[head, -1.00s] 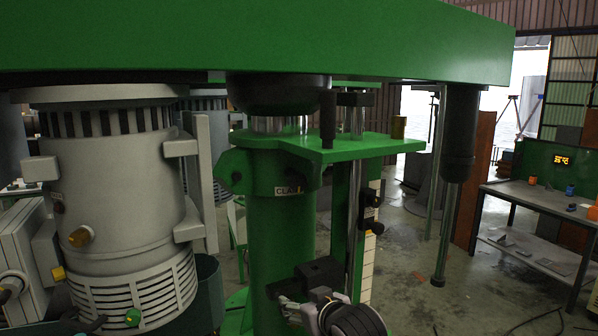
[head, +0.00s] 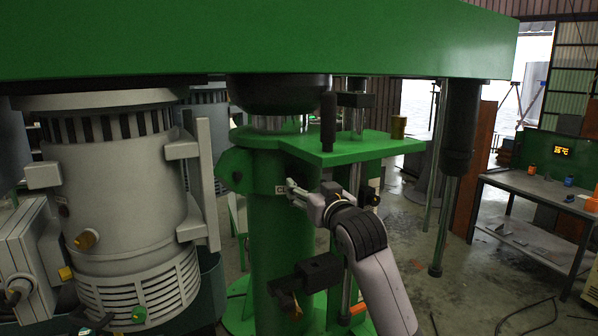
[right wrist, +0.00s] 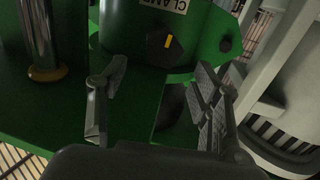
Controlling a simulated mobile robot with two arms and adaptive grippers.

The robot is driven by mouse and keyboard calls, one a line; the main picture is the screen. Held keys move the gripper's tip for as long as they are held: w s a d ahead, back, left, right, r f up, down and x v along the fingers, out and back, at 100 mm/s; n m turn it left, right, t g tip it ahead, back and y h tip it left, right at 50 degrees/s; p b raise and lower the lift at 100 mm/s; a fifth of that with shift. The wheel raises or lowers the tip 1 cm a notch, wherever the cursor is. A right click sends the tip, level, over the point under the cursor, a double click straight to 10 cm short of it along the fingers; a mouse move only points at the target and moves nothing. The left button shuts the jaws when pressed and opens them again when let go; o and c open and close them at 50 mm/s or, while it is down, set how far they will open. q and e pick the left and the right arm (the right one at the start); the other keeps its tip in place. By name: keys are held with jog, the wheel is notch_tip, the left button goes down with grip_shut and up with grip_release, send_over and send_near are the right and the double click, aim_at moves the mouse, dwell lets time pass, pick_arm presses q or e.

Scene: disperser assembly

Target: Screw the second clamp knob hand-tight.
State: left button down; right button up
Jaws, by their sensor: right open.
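In the right wrist view, a black knob (right wrist: 165,42) with a yellow mark sits on the green collar (right wrist: 130,35) below a label reading CLAMP. In the head view my right gripper (head: 294,192) is beside the green column's collar and covers most of the label. A dark knob (head: 237,176) shows on the collar's left ear. I cannot tell which knob is the second one. My left gripper is out of view.
A green plate (head: 350,148) juts out just above my right gripper. A black block (head: 320,271) with a brass-coloured end is lower on the column. A grey motor (head: 115,190) stands at left, and a workbench (head: 540,192) at right.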

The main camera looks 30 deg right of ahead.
aim_at(301, 180)
jog(key=p+x, duration=0.2)
jog(key=x, duration=0.5)
jog(key=shift+c, duration=0.4)
jog(key=shift+a, duration=0.1)
jog(key=c, duration=1.1)
